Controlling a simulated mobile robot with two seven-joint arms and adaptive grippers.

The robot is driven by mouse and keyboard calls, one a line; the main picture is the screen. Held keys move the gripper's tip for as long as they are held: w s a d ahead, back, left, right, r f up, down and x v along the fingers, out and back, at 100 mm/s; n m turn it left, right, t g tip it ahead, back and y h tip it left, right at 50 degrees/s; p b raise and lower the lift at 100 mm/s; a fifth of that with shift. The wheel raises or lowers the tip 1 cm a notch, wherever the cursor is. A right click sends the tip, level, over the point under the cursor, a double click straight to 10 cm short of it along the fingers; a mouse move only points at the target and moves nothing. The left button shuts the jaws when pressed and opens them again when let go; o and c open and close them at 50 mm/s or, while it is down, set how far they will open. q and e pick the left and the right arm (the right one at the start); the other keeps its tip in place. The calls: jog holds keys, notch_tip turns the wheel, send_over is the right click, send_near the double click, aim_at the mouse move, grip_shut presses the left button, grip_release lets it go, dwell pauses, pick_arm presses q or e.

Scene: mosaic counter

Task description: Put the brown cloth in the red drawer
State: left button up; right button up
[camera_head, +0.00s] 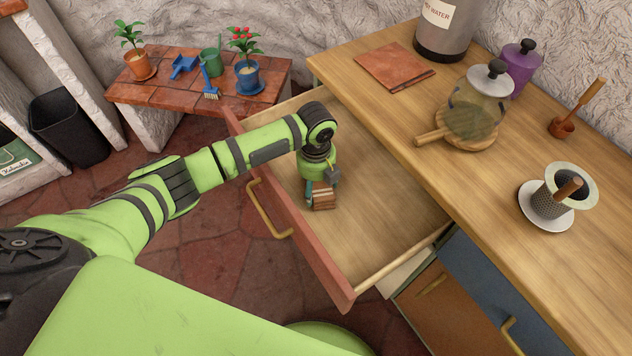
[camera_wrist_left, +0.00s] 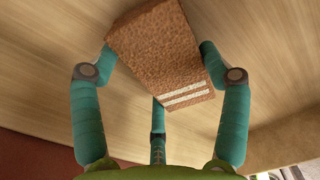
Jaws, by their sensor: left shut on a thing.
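The brown cloth (camera_wrist_left: 158,58) is a folded brown block with two pale stripes, and it fills the middle of the left wrist view. In the head view the cloth (camera_head: 322,196) shows inside the open red drawer (camera_head: 297,228). My left gripper (camera_wrist_left: 165,65) has its teal fingers shut on the cloth, and it also shows in the head view (camera_head: 318,186). I cannot tell if the cloth touches the drawer's wooden floor. The drawer is pulled well out and looks otherwise empty. My right gripper is not in view.
A low tiled table (camera_head: 190,115) with potted plants stands behind. A blue drawer (camera_head: 480,278) sits lower right.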

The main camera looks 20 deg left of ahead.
aim_at(316, 184)
pick_arm(q)
jog(key=shift+f, duration=0.2)
jog(key=o, duration=1)
jog(key=shift+r, duration=0.1)
notch_tip(316, 184, up, 12)
jog(key=shift+r, duration=0.15)
